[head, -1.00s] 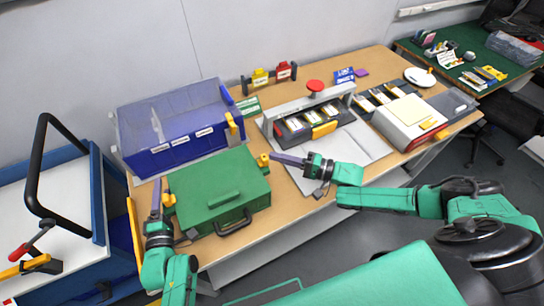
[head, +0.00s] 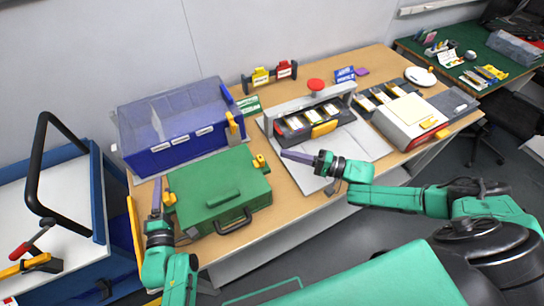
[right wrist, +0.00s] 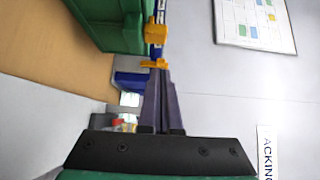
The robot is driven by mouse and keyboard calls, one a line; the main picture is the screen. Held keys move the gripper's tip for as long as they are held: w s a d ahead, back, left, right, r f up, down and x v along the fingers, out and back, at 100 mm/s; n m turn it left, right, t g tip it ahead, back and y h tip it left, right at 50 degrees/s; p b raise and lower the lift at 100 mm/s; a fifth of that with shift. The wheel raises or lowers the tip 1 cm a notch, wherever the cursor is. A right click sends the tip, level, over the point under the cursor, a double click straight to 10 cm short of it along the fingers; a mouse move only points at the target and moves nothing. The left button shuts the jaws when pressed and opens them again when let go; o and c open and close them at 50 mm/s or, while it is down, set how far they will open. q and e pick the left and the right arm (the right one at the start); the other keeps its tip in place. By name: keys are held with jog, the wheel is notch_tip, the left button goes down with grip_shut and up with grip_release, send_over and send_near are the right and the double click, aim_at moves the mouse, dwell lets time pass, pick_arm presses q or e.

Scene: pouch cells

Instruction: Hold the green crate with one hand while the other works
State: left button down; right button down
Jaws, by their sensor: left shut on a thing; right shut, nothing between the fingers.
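The green crate (head: 205,180), with its lid down, sits at the table's left front, its black handle facing me. It also shows at the top left of the right wrist view (right wrist: 112,25). A yellow latch (head: 168,198) is on its left side and another yellow latch (head: 259,162) on its right. My left gripper (head: 157,193) is shut at the crate's left side, by the left latch; the exact contact is hard to see. My right gripper (head: 284,154) is shut and empty, just right of the right latch and apart from it. It shows in the right wrist view (right wrist: 160,85).
A blue bin with a clear lid (head: 185,145) stands behind the crate. A press with a red knob (head: 315,86) and a grey plate stands to the right. A blue cart with a black handle (head: 36,160) is at left. Bare tabletop lies in front of the plate.

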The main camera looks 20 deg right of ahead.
jog(key=v, duration=0.8)
jog(key=shift+s+d, duration=0.2)
jog(key=shift+d, duration=0.05)
pick_arm(q)
grip_release()
jog(key=shift+s, duration=0.15)
